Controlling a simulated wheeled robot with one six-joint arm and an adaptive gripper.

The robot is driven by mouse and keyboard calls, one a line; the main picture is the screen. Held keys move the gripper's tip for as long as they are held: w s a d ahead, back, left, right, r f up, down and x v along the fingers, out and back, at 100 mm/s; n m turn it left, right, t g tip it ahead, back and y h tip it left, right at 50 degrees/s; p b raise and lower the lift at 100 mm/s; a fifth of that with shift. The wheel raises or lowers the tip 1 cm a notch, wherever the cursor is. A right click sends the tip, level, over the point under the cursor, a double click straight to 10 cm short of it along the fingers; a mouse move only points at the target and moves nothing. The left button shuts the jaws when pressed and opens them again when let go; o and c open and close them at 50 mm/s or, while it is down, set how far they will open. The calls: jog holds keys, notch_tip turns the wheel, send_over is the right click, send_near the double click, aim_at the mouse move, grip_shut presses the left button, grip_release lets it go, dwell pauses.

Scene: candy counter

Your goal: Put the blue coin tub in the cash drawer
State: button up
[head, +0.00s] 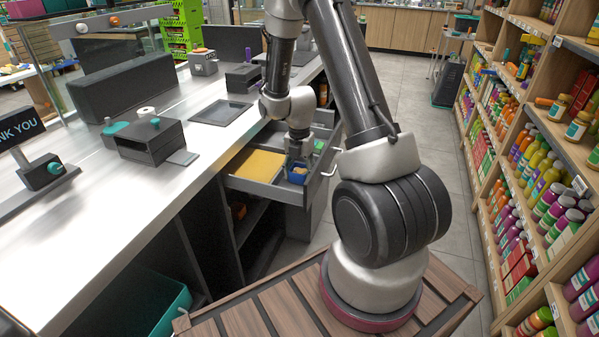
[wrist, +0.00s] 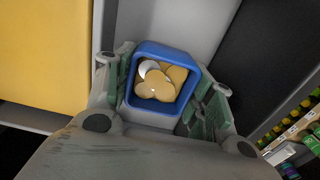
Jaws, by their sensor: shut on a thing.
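The blue coin tub (wrist: 186,62) holds several gold coins and a silver one. It is between the fingers of my gripper (wrist: 165,95) in the wrist view, which is shut on it. In the head view my gripper (head: 299,158) points down over the open cash drawer (head: 268,187), and the tub (head: 297,176) shows below it, within the drawer's outline. I cannot tell whether the tub touches the drawer floor.
A yellow pad or envelope (head: 259,165) lies in the drawer left of the tub; it also fills the wrist view's left side (wrist: 45,50). The metal counter (head: 120,215) is on the left. Stocked shelves (head: 545,190) stand right, across a clear aisle.

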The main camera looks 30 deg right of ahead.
jog(key=shift+f, duration=0.15)
jog(key=o, duration=0.9)
